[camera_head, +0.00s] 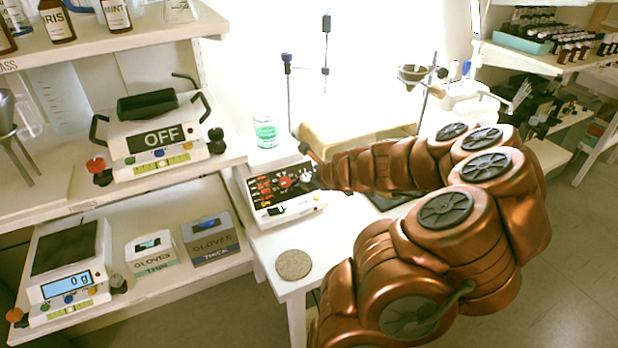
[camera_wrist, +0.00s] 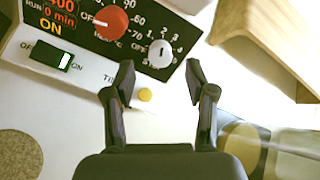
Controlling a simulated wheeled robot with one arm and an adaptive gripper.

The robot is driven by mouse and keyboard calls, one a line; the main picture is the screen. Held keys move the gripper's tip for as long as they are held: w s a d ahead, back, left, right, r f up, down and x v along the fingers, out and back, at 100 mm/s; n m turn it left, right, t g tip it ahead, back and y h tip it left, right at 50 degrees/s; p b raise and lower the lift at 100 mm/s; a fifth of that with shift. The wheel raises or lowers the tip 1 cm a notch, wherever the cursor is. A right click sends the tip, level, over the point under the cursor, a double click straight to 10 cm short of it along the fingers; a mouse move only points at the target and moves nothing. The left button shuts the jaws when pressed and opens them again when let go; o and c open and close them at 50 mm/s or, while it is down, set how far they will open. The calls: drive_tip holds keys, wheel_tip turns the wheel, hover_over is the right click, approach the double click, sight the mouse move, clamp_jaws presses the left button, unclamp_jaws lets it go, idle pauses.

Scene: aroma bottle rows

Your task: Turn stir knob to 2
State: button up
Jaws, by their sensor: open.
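The stir knob (camera_wrist: 160,52) is the pale grey knob on the black panel of the white hot plate stirrer (camera_head: 287,217), with OFF and small numbers around it. A dark mark on it points roughly up; the exact number it points to is hard to read. A larger red knob (camera_wrist: 112,22) sits to its left. My gripper (camera_wrist: 155,88) is open and empty, its two black fingers just below the stir knob in the wrist view, one to each side and apart from it. In the head view my gripper (camera_head: 312,163) is at the panel's right end.
A round cork mat (camera_head: 293,265) lies in front. A wooden block (camera_wrist: 268,45) is to the right.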

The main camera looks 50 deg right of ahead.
drive_tip(key=v, duration=0.8)
drive_tip(key=shift+s, duration=0.15)
idle(0.4)
